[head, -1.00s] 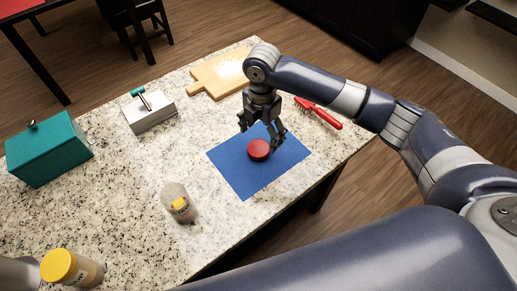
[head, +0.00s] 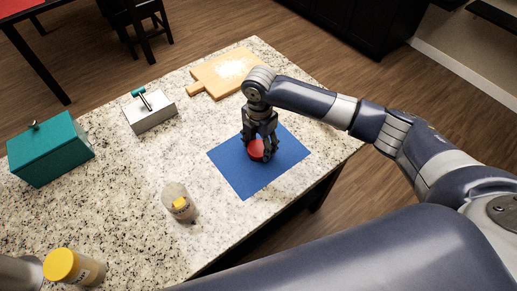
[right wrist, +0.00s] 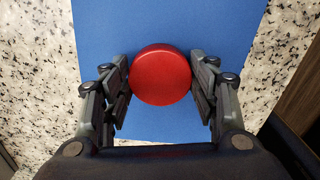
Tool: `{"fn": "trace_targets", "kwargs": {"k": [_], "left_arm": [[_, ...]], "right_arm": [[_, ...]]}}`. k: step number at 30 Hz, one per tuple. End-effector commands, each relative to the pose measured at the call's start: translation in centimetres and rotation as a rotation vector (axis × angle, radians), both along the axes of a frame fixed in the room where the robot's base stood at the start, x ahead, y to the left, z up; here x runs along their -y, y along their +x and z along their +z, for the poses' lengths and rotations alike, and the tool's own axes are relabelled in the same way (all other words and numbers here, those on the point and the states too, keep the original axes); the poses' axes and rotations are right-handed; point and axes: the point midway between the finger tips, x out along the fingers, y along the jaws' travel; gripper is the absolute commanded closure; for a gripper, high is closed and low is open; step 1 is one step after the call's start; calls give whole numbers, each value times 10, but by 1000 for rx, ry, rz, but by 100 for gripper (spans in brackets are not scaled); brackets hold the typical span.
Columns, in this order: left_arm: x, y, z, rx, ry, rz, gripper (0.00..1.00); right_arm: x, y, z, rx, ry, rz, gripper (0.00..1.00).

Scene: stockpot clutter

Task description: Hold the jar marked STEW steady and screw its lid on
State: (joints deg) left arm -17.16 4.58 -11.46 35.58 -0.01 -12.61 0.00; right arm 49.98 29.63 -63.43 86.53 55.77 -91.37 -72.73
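A round red lid (head: 256,150) lies on the blue mat (head: 232,172); it also shows in the right wrist view (right wrist: 160,75). My right gripper (head: 259,152) points down over it, with its fingers closed against opposite sides of the lid, as the right wrist view (right wrist: 160,82) shows. My left gripper is not in view.
A teal box (head: 50,150), a white box with a teal-ended handle (head: 150,115) and a wooden board (head: 225,75) stand toward the back. A grey rounded thing (head: 20,272) is cut off at the lower left. Countertop around the clear jar is free.

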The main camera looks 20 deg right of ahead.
Motion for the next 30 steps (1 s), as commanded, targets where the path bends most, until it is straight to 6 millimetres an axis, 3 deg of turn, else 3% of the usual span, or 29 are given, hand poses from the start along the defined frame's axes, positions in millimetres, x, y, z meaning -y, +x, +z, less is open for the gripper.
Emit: {"fn": "trace_targets", "kwargs": {"k": [11, 17, 20, 30], "left_arm": [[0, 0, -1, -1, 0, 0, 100], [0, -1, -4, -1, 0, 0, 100], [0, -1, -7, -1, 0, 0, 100], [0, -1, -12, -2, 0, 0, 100]], "right_arm": [[0, 0, 2, 0, 0, 0, 64], [0, 1, 20, 1, 1, 0, 64], [0, 2, 38, 5, 2, 0, 64], [-13, -75, 41, -2, 1, 4, 64]]}}
